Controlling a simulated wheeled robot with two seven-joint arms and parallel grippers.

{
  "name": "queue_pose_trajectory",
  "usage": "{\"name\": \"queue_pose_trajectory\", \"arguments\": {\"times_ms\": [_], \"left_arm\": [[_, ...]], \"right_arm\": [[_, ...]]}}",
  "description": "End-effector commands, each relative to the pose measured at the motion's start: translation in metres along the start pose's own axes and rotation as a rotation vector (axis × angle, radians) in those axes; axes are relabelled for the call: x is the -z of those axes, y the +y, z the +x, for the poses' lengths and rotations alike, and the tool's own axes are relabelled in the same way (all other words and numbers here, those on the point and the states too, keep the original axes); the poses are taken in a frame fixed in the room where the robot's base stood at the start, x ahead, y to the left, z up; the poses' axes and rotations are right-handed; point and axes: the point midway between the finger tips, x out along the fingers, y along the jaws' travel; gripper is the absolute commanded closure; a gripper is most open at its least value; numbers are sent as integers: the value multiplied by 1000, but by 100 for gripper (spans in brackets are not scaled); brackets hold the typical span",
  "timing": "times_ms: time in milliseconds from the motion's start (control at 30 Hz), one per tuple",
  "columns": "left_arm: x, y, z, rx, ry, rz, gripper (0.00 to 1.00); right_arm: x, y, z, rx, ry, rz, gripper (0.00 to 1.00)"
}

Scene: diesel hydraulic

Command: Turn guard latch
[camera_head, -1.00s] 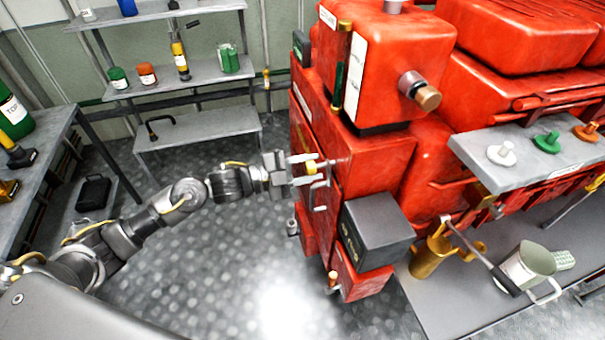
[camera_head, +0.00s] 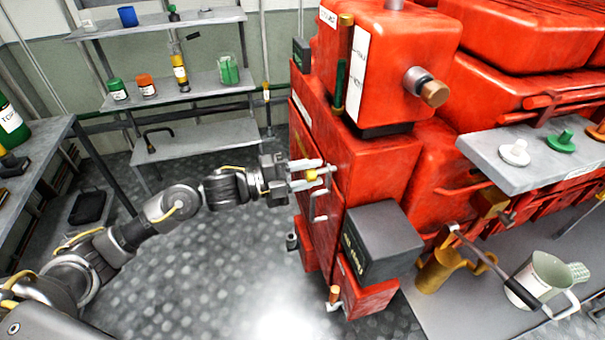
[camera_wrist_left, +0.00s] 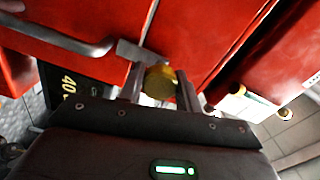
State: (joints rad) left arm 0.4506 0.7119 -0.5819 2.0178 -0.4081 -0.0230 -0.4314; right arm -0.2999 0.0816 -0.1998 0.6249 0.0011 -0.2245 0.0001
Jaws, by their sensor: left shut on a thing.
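The guard latch (camera_wrist_left: 160,82) is a small yellow-brass knob with a grey metal bar on the red engine's guard panel. In the head view the yellow latch (camera_head: 311,175) shows between the fingers of my left gripper (camera_head: 308,174). My left gripper (camera_wrist_left: 160,90) is shut on the latch, with one finger on each side of it in the left wrist view. A grey guard handle (camera_head: 318,205) is just below the latch on the red panel (camera_head: 322,240). My right gripper is not in view.
A black box (camera_head: 380,242) juts from the engine below and right of the latch. A grey shelf with white, green and orange knobs (camera_head: 520,172) is at right. A brass jug (camera_head: 440,272) and a white jug (camera_head: 540,280) stand on the lower bench.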

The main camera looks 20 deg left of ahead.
Motion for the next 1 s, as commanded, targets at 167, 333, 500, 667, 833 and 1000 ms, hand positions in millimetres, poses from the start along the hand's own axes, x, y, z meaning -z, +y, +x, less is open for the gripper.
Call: {"name": "queue_pose_trajectory", "arguments": {"times_ms": [167, 333, 500, 667, 833, 1000], "left_arm": [[3, 2, 1, -3, 8, -1, 89], [3, 2, 1, -2, 6, -2, 53], [1, 1, -1, -1, 1, -1, 45], [0, 1, -2, -1, -1, -1, 45], [-1, 3, -15, -2, -3, 0, 45], [-1, 5, -49, -4, -5, 1, 45]], "right_arm": [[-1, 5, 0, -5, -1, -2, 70], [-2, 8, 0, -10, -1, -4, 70], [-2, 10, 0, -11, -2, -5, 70], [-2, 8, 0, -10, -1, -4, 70], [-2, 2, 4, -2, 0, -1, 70], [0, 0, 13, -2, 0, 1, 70]]}}
